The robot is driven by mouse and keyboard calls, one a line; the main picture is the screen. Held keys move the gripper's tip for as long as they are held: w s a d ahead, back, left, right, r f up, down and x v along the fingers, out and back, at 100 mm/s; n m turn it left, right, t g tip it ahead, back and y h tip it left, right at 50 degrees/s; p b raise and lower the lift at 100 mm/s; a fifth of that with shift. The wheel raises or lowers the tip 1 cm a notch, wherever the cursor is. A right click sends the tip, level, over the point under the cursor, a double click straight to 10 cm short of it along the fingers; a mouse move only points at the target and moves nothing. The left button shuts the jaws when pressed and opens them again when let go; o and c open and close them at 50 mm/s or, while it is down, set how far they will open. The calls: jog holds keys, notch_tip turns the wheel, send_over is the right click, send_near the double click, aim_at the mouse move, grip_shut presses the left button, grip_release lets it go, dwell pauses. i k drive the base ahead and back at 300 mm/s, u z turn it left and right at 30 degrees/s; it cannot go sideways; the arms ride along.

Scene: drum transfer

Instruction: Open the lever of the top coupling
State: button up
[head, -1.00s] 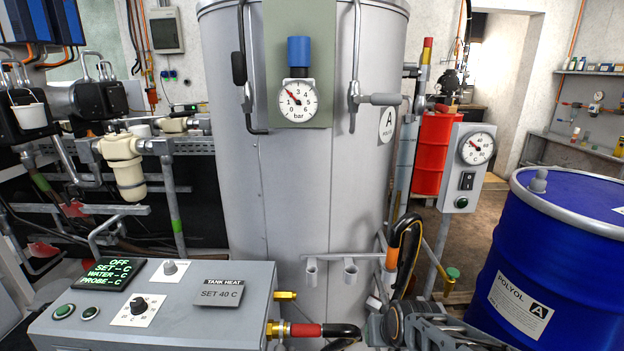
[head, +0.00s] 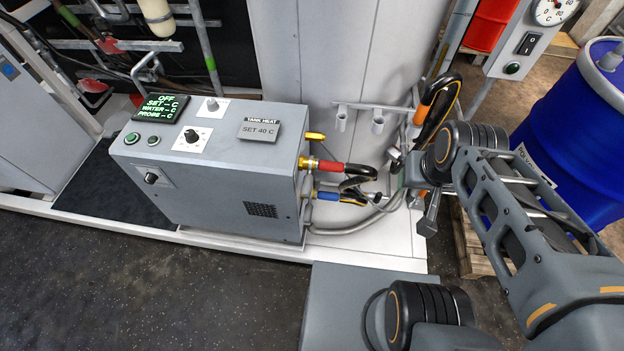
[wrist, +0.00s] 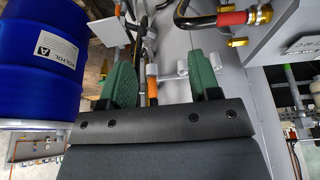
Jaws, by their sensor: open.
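A brass fitting joins a red-sleeved hose end (head: 330,167) to the right side of the grey heater box; the red sleeve also shows in the wrist view (wrist: 233,18). Below it is a blue-sleeved connection (head: 327,196). A black hose with an orange sleeve (head: 429,96) stands by the tank, right of two small hooks.
The tank heat box (head: 215,165) stands on a white ledge. The pale tank (head: 345,60) rises behind it. A blue drum (head: 575,125) stands on a pallet at right. Hoses hang close to my arm. The dark floor (head: 150,290) at front left is clear.

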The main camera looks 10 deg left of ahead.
aim_at(306, 190)
jog(key=z, duration=0.8)
jog(key=k, duration=1.55)
jog(key=u, duration=1.2)
jog(key=i, duration=1)
jog(key=z, duration=0.05)
